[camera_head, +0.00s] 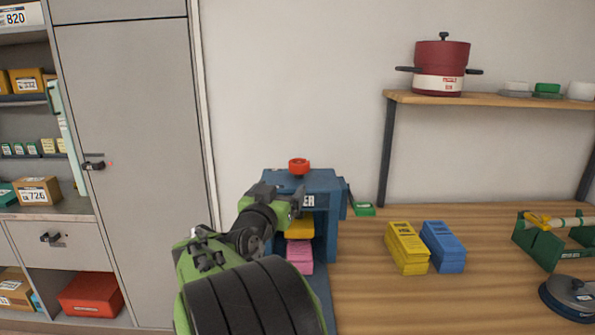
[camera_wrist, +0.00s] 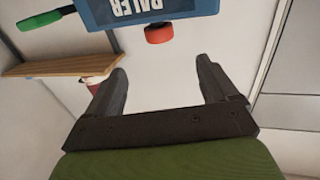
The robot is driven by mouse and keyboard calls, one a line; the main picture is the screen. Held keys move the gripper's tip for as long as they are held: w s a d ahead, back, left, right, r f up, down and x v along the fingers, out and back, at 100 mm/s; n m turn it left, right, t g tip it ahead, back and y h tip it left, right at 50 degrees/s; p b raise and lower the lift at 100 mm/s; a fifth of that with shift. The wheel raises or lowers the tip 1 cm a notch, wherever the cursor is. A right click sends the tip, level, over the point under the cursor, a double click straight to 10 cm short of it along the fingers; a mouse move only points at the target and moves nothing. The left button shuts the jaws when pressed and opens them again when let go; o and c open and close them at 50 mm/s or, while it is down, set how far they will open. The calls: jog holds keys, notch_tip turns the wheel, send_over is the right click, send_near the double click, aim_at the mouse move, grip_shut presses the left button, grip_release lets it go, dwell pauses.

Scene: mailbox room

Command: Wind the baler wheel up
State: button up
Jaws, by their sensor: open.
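The blue baler (camera_head: 325,182) stands on the wooden table, with part of its label showing. A red wheel (camera_head: 298,166) sits on its top. In the wrist view, the baler (camera_wrist: 185,8) is at the top edge, cut off, and the red wheel (camera_wrist: 160,33) juts from it beyond the fingertips. My gripper (camera_head: 280,194) is in front of the baler's upper part and hides some of it. In the wrist view, my gripper (camera_wrist: 163,72) has its fingers spread with nothing between them; the wheel is apart from them.
Yellow (camera_head: 300,228) and pink (camera_head: 299,256) stacks show inside the baler. A green handle (camera_head: 362,209) is at its right. Yellow bundles (camera_head: 407,247) and blue bundles (camera_head: 443,246) lie farther right. A shelf (camera_head: 490,102) holds a red pot (camera_head: 441,66). A grey cabinet (camera_head: 135,150) stands left.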

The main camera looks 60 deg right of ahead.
aim_at(297, 169)
jog(key=w+d, duration=0.1)
jog(key=d, duration=0.3)
jog(key=w+d, duration=0.1)
jog(key=d, duration=0.4)
jog(key=w+d+p, duration=0.1)
jog(key=d, duration=0.4)
jog(key=shift+d, duration=0.25)
jog(key=c, duration=1.1)
jog(key=shift+o, duration=0.2)
jog(key=shift+s, duration=0.1)
